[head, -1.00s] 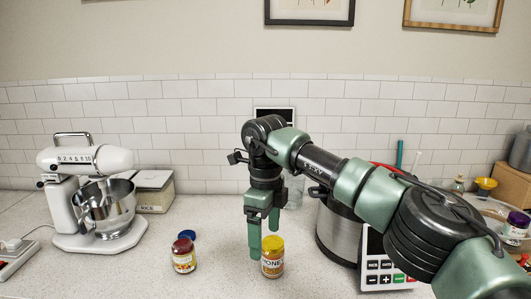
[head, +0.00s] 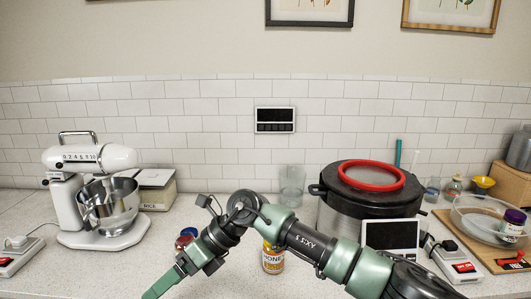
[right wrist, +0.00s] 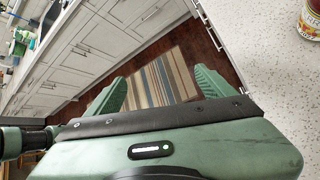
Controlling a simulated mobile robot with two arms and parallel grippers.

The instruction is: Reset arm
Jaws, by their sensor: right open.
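My right arm crosses the head view from the lower right, low in front of the counter. My right gripper (head: 165,285) points to the lower left there, partly cut off by the bottom edge. In the right wrist view its two green fingers (right wrist: 160,88) are spread apart with nothing between them. Beyond them are the floor and a striped rug. The honey jar (head: 273,262) stands upright on the counter, its lid hidden by my arm. A small red-lidded jar (head: 183,242) stands left of it, mostly hidden by my wrist. My left gripper is not in view.
A stand mixer (head: 95,190) and a rice box (head: 157,190) stand at the left. A large pot (head: 340,222) with a red ring (head: 371,175) on top stands right of centre. A glass bowl (head: 485,222) is at the right. A jar (right wrist: 311,20) shows at the counter's edge.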

